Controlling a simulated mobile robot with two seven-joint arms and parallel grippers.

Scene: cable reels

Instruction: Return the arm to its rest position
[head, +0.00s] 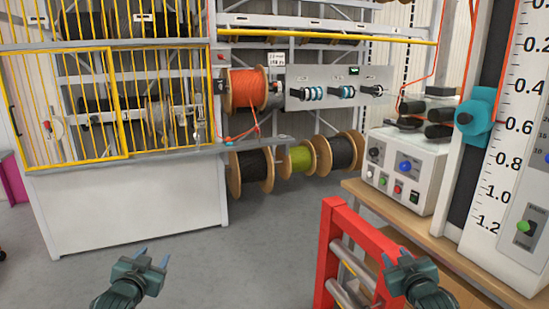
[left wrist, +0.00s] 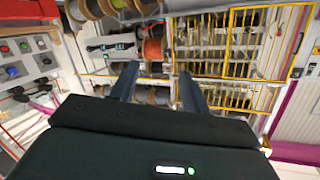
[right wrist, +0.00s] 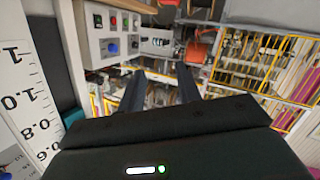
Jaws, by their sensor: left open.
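My left gripper (head: 153,256) is low at the left of the head view, over the grey floor. Its two fingers stand apart with nothing between them, as the left wrist view (left wrist: 157,72) also shows. My right gripper (head: 396,256) is low at the right, in front of or over the red frame; the exact gap cannot be told. In the right wrist view (right wrist: 160,75) its fingers are apart and empty. Both grippers point forward, towards the reel rack, and most of each arm is out of view.
A red ladder-like frame (head: 329,245) stands by the wooden bench (head: 445,245) at right. The bench carries a white control box (head: 405,165) and a tall scale (head: 500,160). Ahead are an orange reel (head: 246,88), lower reels and a yellow-barred cage (head: 75,100). Floor at centre is clear.

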